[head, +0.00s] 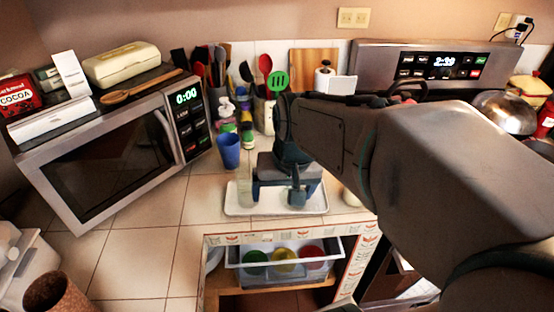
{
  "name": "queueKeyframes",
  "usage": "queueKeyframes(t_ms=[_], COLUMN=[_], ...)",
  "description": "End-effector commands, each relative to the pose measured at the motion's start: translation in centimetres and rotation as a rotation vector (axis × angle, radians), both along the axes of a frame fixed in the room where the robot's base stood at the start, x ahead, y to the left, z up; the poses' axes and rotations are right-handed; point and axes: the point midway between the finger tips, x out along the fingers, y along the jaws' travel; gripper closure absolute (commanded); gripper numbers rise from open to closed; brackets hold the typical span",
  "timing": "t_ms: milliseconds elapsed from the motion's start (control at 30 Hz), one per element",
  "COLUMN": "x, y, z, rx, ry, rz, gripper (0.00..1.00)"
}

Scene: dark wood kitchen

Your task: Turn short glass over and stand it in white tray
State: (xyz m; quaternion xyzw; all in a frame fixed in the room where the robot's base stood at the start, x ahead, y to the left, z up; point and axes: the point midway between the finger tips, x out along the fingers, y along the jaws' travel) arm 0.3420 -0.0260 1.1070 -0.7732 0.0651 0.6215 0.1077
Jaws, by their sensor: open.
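The white tray (273,211) lies on the tiled counter, near its front edge. My gripper (276,194) is open and points down over the tray; its two fingers stand apart in front of the tray's middle. A clear, faint shape that looks like a short glass (244,191) stands at the tray's left end, just left of my left finger. I cannot tell which way up it is, or whether the finger touches it. My gripper and wrist hide the middle and back of the tray.
A blue cup (229,150) stands behind the tray to the left. The microwave (125,150) is further left. Below the counter, an open drawer (284,262) holds green, yellow and red items. Utensil holders and bottles crowd the back. The counter left of the tray is clear.

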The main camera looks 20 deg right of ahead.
Motion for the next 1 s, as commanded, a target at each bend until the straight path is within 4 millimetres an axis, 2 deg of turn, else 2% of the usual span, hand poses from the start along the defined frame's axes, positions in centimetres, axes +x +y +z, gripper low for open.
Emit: queueKeyframes(t_ms=[33,200,300,500,600,733,1000], x=[1.7,6.4,8.6,11.1,11.6,12.0,12.7], y=[-1.2,-5.5,-8.1,-11.9,-12.8,-13.0,-12.3], z=[0.1,-0.4,-1.0,-2.4,-2.8,-4.1,-9.3], rx=[0.024,0.100,0.137,0.183,0.192,0.197,0.197], ry=[0.021,0.067,0.089,0.116,0.121,0.126,0.127], rz=[-0.073,-0.300,-0.419,-0.574,-0.610,-0.623,-0.622], gripper=[0.12,0.12,0.12,0.12,0.12,0.12,0.12])
